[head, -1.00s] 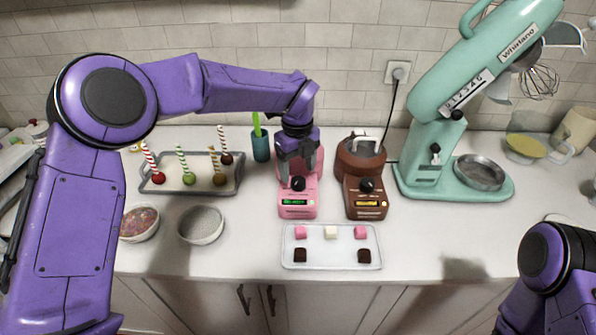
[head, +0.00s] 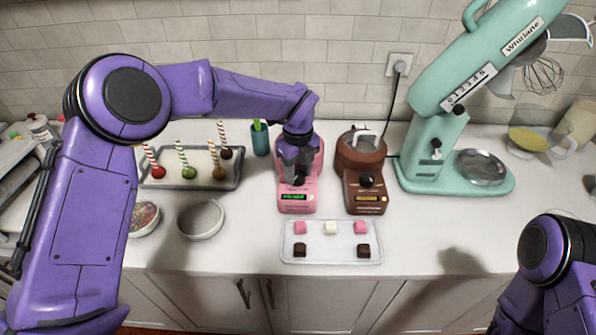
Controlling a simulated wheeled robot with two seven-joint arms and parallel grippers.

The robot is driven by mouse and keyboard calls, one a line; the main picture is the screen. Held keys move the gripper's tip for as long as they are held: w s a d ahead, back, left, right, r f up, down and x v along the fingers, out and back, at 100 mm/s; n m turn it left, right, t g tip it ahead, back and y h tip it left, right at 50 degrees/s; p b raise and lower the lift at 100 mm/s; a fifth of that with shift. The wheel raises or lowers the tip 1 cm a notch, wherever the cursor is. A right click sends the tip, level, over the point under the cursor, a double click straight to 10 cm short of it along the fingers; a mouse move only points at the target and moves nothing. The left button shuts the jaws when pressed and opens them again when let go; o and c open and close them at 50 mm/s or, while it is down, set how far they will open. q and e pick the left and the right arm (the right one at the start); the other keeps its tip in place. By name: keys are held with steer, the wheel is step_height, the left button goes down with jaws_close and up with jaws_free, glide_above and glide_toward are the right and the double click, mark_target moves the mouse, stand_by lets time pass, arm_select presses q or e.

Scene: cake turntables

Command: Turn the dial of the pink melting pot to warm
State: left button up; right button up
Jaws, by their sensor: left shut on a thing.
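The pink melting pot (head: 312,196) stands on the counter behind the white tray. Its front panel has a small green-lit display (head: 296,196) whose text is too small to read. Its black dial (head: 297,179) sits just above the display. My left gripper (head: 297,177) points down over the pot's front and is shut on the dial; it hides part of the dial and the pot's bowl behind. The dial's pointer position cannot be made out. My right gripper is out of view; only part of my right arm shows at the lower right.
A brown melting pot (head: 378,198) with its own dial stands close on the right. A white tray (head: 331,258) with several small cubes lies in front. A teal mixer (head: 427,150) is farther right. A grey tray of cake pops (head: 208,185), a teal cup (head: 260,142) and bowls (head: 200,235) are left.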

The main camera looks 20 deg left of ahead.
mark_target(298, 175)
arm_select(q)
steer(key=n+b, duration=0.2)
steer(key=b, duration=0.1)
steer(key=n+b, duration=0.2)
steer(key=b, duration=0.2)
steer(key=n+b, duration=0.3)
steer(key=b, duration=0.1)
steer(key=shift+f, duration=0.35)
steer(key=shift+r+n+b, duration=0.25)
steer(key=shift+n+b, duration=1.05)
steer(key=shift+n, duration=0.1)
steer(key=o, duration=1.1)
steer(key=shift+c, duration=0.2)
steer(key=shift+r, duration=0.1)
steer(key=shift+r, duration=0.1)
step_height(298, 175, up, 8)
steer(key=p, duration=0.5)
steer(key=shift+p, duration=0.3)
